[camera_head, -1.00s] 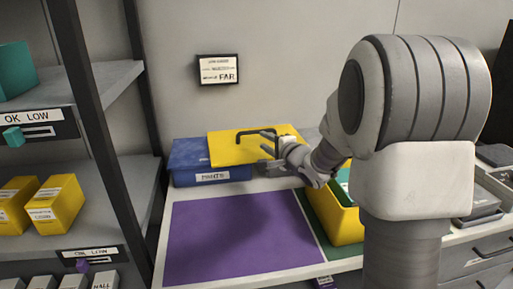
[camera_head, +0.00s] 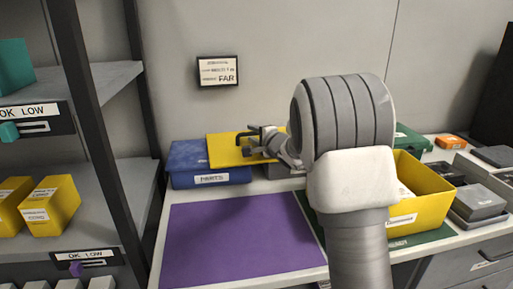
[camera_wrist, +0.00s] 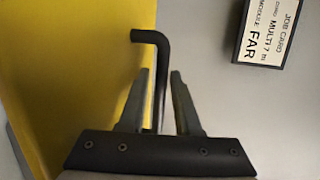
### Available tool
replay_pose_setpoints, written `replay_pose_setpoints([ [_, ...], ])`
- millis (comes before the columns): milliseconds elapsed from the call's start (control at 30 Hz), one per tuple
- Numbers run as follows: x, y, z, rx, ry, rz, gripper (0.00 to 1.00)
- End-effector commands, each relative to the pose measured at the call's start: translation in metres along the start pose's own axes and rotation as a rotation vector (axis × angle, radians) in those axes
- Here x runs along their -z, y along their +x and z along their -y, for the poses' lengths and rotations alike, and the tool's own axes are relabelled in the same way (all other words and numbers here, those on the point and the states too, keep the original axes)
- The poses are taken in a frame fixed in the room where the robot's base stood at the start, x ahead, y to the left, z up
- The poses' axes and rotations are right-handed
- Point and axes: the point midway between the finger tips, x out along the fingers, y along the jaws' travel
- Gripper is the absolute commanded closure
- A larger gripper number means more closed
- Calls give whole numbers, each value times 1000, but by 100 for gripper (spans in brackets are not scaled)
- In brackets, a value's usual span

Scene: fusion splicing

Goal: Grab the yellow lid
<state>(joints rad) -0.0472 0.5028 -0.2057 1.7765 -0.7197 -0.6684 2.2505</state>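The yellow lid (camera_head: 225,156) lies flat at the back of the table, partly over the blue box (camera_head: 210,177). It has a black bar handle (camera_head: 242,136) on top. In the wrist view the lid (camera_wrist: 75,60) fills the left side. My gripper (camera_head: 256,134) is at the right part of the handle. In the wrist view my gripper (camera_wrist: 160,85) is open, with one finger on each side of the black handle (camera_wrist: 161,60). I cannot tell whether either finger touches it. My wrist hides the lid's right end in the head view.
A purple mat (camera_head: 245,235) lies clear in front. An open yellow bin (camera_head: 425,190) stands on a green mat at right, partly behind my arm. Grey trays (camera_head: 478,203) are farther right. A shelf rack (camera_head: 100,130) stands at left. A job card (camera_head: 217,71) hangs on the wall.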

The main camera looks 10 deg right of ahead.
Motion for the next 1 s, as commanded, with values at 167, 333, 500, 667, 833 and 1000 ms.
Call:
replay_pose_setpoints([
  [167,0,0,0,0,0,0,71],
  [333,0,0,0,0,0,0,100],
  [500,0,0,1,1,0,0,100],
  [667,0,0,1,1,0,0,100],
  [833,0,0,1,1,0,0,100],
  [1000,0,0,1,1,0,0,100],
])
